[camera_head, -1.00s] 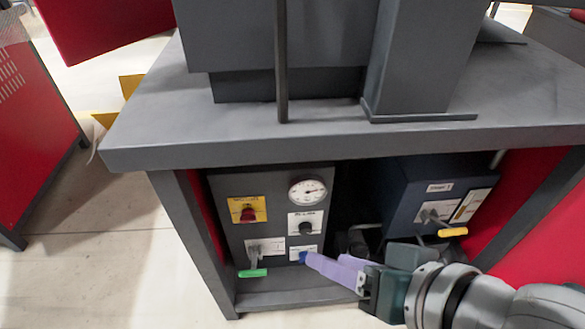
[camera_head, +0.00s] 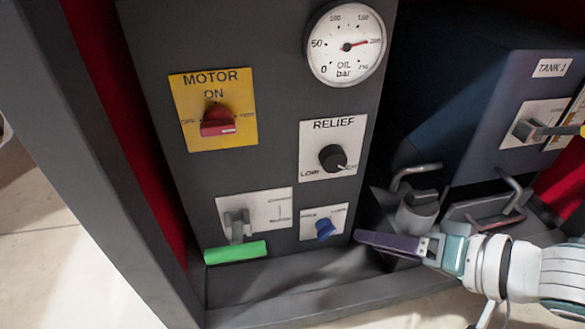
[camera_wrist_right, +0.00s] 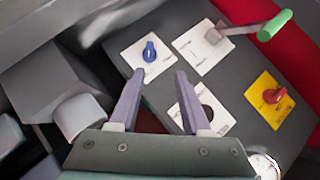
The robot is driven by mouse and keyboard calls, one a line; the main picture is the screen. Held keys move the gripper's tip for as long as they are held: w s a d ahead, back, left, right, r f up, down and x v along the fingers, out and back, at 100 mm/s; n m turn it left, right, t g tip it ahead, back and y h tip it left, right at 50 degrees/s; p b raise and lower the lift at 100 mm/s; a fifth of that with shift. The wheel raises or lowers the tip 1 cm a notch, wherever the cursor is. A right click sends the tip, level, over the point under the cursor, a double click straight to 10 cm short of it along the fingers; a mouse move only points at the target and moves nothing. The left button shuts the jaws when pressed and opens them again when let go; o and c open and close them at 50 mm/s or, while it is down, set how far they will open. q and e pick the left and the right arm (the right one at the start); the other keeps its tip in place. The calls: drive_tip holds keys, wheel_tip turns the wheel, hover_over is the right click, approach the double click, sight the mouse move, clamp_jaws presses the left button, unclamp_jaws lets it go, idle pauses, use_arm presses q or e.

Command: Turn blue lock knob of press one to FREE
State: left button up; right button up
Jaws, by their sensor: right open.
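The blue lock knob (camera_head: 325,229) sits on a small white label plate (camera_head: 309,222) low on the dark grey press panel. The lettering on this plate is too small to read surely, so I cannot tell the knob's setting. In the right wrist view the knob (camera_wrist_right: 149,52) shows beyond the fingertips, with nothing around it. My right gripper (camera_head: 362,238) has purple fingers and stands just right of the knob in the head view, apart from it. In the wrist view its two fingers (camera_wrist_right: 160,75) are spread and empty. My left gripper is in neither view.
Nearby are a green-handled lever (camera_head: 236,250), a black RELIEF knob (camera_head: 333,158), a red MOTOR switch (camera_head: 217,122) and an oil gauge (camera_head: 346,44). A blue-black tank (camera_head: 455,95) with metal fittings stands right. A grey ledge (camera_head: 290,284) runs below the panel.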

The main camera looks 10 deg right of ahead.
sight(331, 234)
drive_tip(key=b+x, duration=0.2)
drive_tip(key=x, duration=0.1)
drive_tip(key=d+f+b+x, duration=0.1)
drive_tip(key=b+x, duration=0.2)
drive_tip(key=x, duration=0.1)
drive_tip(key=f+b+x, duration=0.1)
drive_tip(key=b+x, duration=0.2)
drive_tip(key=shift+d, duration=0.15)
drive_tip(key=shift+w+a+f+b, duration=0.15)
drive_tip(key=shift+w+a+b, duration=0.15)
drive_tip(key=shift+b, duration=0.25)
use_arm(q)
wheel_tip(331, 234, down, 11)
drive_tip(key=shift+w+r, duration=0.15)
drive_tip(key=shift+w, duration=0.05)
use_arm(e)
clamp_jaws()
